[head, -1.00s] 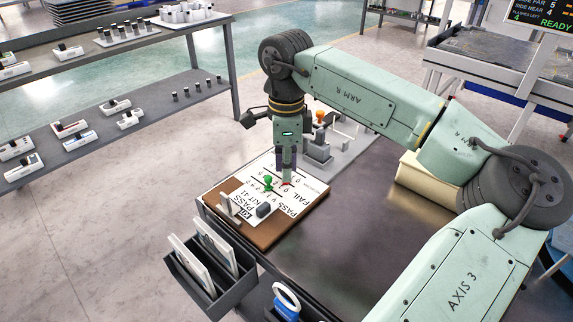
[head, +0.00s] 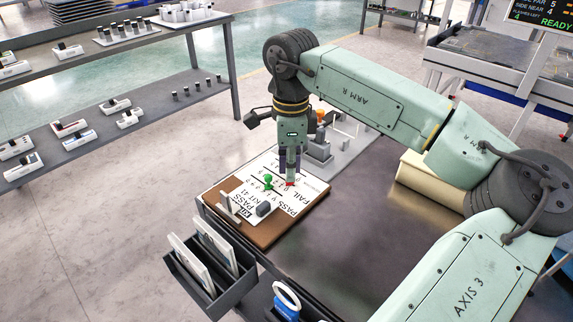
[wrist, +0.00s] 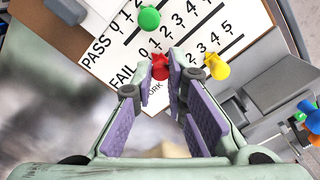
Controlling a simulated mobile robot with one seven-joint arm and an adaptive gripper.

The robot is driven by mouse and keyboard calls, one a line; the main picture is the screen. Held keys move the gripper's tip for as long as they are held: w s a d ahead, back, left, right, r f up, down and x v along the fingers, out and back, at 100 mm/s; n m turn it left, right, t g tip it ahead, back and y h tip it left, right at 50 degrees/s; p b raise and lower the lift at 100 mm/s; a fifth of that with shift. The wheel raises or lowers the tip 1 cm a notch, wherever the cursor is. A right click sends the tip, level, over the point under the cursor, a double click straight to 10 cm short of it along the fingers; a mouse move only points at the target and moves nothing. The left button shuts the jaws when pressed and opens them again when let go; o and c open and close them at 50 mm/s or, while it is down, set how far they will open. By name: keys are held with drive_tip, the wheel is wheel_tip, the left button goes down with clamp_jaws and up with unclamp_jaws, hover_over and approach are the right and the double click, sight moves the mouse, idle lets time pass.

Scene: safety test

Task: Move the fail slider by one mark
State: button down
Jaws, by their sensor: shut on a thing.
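The scorecard (head: 283,207) lies on a brown board, with PASS and FAIL rows of numbered marks. It also shows in the wrist view (wrist: 106,62). The red peg (wrist: 160,67) stands by the low-number end of the FAIL row; I cannot tell its exact mark. My gripper (wrist: 160,64) points down, shut on the red peg between its fingertips. In the head view my gripper (head: 290,178) is over the card, with a bit of the red peg (head: 290,184) showing below. A green peg (wrist: 149,18) stands on the PASS row.
A yellow peg (wrist: 215,65) stands close to my right finger, by a third row. A grey fixture (head: 318,150) stands behind the board. A dark bin (head: 212,275) is at the front left.

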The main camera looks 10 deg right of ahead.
sight(294, 186)
drive_tip(key=shift+s+d, duration=0.3)
drive_tip(key=shift+s, duration=0.1)
drive_tip(key=c, duration=1.6)
unclamp_jaws()
drive_tip(key=shift+o, duration=0.2)
wheel_tip(294, 186, up, 12)
drive_tip(key=shift+r, duration=0.1)
